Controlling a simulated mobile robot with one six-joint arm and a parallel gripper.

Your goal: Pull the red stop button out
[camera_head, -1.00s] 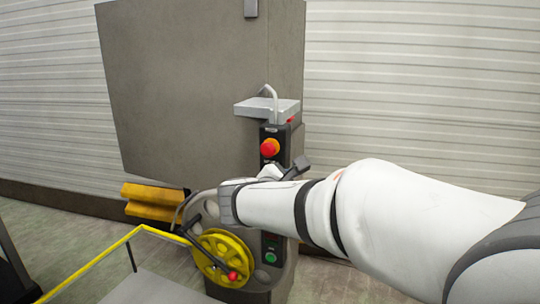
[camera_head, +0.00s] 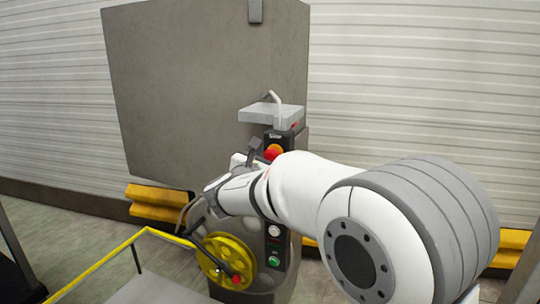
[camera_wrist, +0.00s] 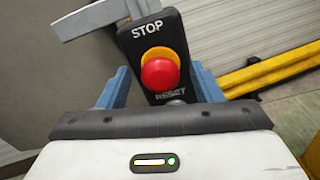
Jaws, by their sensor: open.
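The red stop button (camera_wrist: 160,73) shows in the wrist view on a yellow collar, mounted on a black panel (camera_wrist: 178,36) with the words STOP and RESET. In the head view the red button (camera_head: 272,152) is partly hidden behind my arm. My gripper (camera_wrist: 163,84) is open, with one blue finger to the left and one to the right of the button in the picture. Nothing is between the fingers that I can see them touching. How far the fingertips are from the button in depth I cannot tell.
A grey plate (camera_head: 270,113) juts out above the panel. Below are a white button (camera_head: 273,231), a green button (camera_head: 274,260) and a yellow handwheel (camera_head: 226,262). A large grey cabinet (camera_head: 190,85) stands behind. A yellow rail (camera_head: 110,257) runs at the lower left.

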